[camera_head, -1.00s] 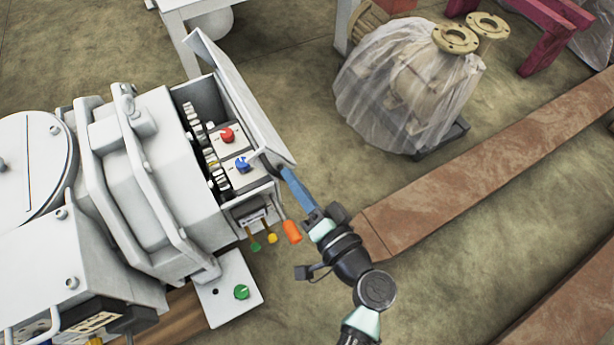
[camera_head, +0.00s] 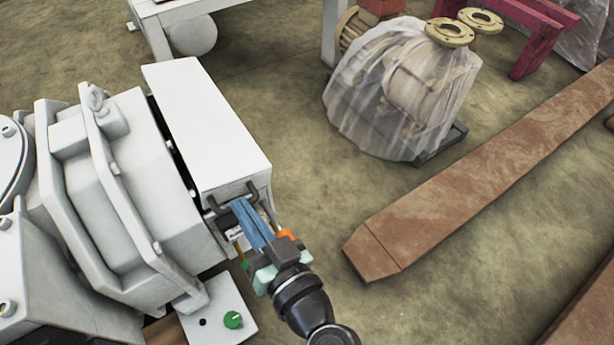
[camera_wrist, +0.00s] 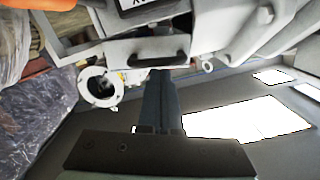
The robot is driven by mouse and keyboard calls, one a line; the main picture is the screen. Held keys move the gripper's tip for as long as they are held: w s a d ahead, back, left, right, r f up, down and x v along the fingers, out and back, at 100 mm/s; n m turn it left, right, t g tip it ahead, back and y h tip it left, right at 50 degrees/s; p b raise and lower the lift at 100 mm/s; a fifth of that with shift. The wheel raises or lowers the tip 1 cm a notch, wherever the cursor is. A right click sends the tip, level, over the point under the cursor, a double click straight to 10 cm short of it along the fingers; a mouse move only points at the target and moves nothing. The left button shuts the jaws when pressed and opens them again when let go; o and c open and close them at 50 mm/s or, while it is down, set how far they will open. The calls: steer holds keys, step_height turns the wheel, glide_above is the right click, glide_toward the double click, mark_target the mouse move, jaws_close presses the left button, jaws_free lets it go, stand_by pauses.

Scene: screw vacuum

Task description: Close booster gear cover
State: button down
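The booster gear cover (camera_head: 205,120) is a white box-shaped lid on the side of the grey machine. In the head view it lies over the compartment and hides the gears and the red and blue knobs. A dark narrow gap shows along its left edge. A dark handle (camera_head: 222,205) is on its front end; the wrist view shows the handle (camera_wrist: 135,62) ahead of the fingers. My gripper (camera_head: 241,205) has its blue fingers close together, with the tips at the handle. I cannot tell whether they touch it. The fingers fill the middle of the wrist view (camera_wrist: 160,75).
The grey machine body (camera_head: 135,185) with its bars stands left of the cover. A plate with a green knob (camera_head: 233,320) is below. A plastic-wrapped pump (camera_head: 400,90) and a rusty beam (camera_head: 480,175) lie to the right. Bare floor is between them.

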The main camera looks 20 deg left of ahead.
steer(key=shift+s+a+f+b, duration=0.25)
steer(key=shift+s+f+b, duration=0.1)
steer(key=shift+f+b, duration=0.3)
stand_by(0.4)
